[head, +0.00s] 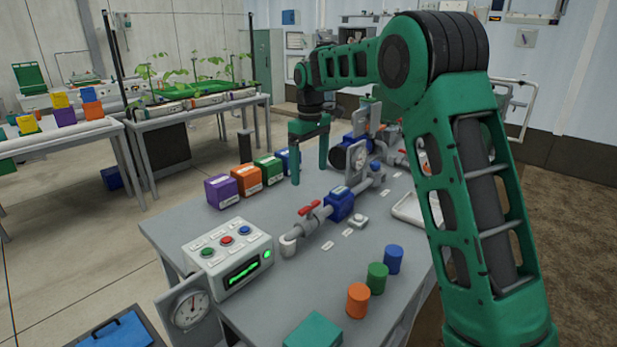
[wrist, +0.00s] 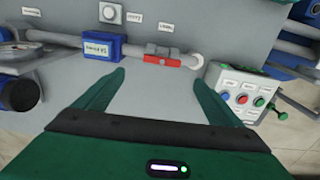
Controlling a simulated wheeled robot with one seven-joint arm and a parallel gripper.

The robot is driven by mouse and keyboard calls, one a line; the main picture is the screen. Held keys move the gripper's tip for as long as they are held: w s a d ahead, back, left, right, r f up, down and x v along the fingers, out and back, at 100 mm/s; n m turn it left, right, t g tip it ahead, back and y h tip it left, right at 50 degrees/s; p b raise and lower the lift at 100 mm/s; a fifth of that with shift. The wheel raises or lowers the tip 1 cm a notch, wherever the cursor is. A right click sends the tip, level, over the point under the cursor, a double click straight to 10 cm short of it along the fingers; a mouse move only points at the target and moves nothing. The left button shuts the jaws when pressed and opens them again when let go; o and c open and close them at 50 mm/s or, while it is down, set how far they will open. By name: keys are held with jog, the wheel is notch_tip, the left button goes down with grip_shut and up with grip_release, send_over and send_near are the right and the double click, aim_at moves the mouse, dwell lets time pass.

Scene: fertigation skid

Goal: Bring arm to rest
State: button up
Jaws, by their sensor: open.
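My green arm reaches from the right over the grey skid table (head: 200,240). My gripper (head: 309,175) hangs with its fingers pointing down above the back part of the table, between the row of coloured boxes and the pump piping. Its two fingers are spread with nothing between them. In the wrist view, my gripper (wrist: 161,80) is also open and empty, with bare grey tabletop between the fingers. Beyond the fingers are a pipe with a red-handled valve (wrist: 162,60) and a blue meter body (wrist: 95,47).
A control box (head: 228,255) with coloured buttons stands at the table's front left, beside a round gauge (head: 190,309). Purple (head: 221,190), orange (head: 246,179) and green (head: 270,169) boxes line the left edge. Orange (head: 358,300), green (head: 377,277) and blue (head: 393,259) cylinders stand front right.

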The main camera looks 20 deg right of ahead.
jog(key=s+d+r+m, duration=0.1)
jog(key=s+d+m, duration=0.2)
jog(key=s+d, duration=0.55)
jog(key=s+d+r+m, duration=0.25)
jog(key=s+d, duration=0.35)
jog(key=s, duration=0.6)
jog(key=s+d+f+m, duration=0.1)
jog(key=s+f+m, duration=0.1)
jog(key=s, duration=0.7)
jog(key=s+d+f+m, duration=0.1)
jog(key=s+f+m, duration=0.2)
jog(key=s, duration=0.6)
jog(key=s+d+f+m, duration=0.1)
jog(key=s+f+m, duration=0.2)
jog(key=s, duration=0.6)
jog(key=shift+s+d+f, duration=0.3)
jog(key=shift+d+f, duration=0.1)
jog(key=shift+f, duration=0.05)
